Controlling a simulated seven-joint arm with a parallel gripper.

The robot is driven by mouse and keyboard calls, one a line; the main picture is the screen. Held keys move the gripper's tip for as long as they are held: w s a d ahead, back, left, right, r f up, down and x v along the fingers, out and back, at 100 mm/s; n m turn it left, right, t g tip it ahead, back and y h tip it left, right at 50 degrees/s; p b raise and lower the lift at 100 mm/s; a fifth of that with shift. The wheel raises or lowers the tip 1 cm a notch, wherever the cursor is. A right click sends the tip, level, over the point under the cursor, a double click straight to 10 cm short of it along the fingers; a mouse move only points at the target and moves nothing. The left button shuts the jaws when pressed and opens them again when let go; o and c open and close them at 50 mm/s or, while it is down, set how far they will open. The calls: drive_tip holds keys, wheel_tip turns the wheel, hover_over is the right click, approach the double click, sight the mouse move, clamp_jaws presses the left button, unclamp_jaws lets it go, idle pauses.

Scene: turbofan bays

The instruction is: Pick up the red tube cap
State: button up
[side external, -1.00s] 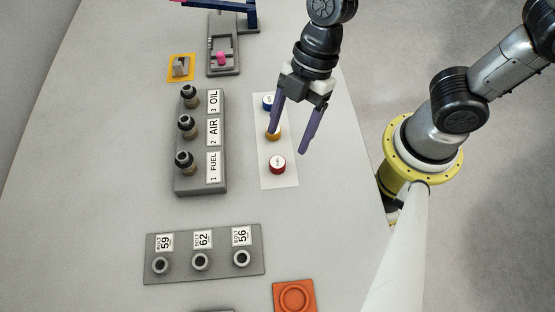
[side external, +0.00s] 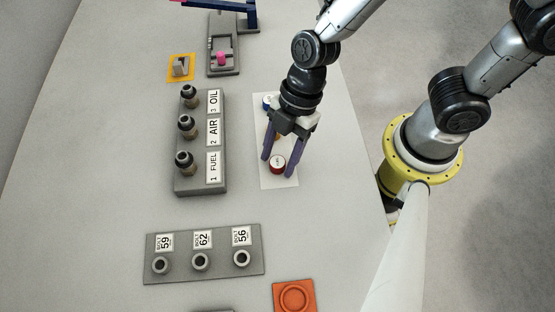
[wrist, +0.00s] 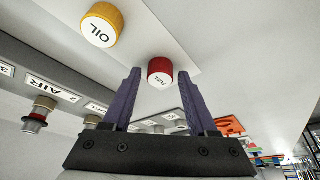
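The red tube cap (side external: 277,164) sits on the white mat (side external: 290,182), its white label facing up. The wrist view shows the red cap (wrist: 160,72) beyond the fingertips, in line with the gap between them. My gripper (side external: 280,166) is open, its purple fingers pointing down around or just above the cap in the side view. Whether the fingers touch the cap I cannot tell. In the wrist view my gripper (wrist: 160,82) has nothing between its fingers.
A blue cap (side external: 267,102) is partly visible on the mat. A yellow cap (wrist: 102,25) shows in the wrist view. A grey block with labelled tubes (side external: 200,188) stands left of the mat. A bolt plate (side external: 182,274) and an orange pad (side external: 295,284) lie nearer.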

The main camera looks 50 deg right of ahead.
sight(275, 167)
clamp_jaws()
drive_tip(key=shift+r, duration=0.1)
drive_tip(key=shift+r, duration=0.5)
drive_tip(key=r, duration=0.3)
drive_tip(key=shift+s+d, duration=0.2)
drive_tip(key=shift+d, duration=0.05)
drive_tip(key=s+d+r, duration=0.9)
drive_tip(key=shift+s+d, duration=0.2)
drive_tip(key=shift+d, duration=0.1)
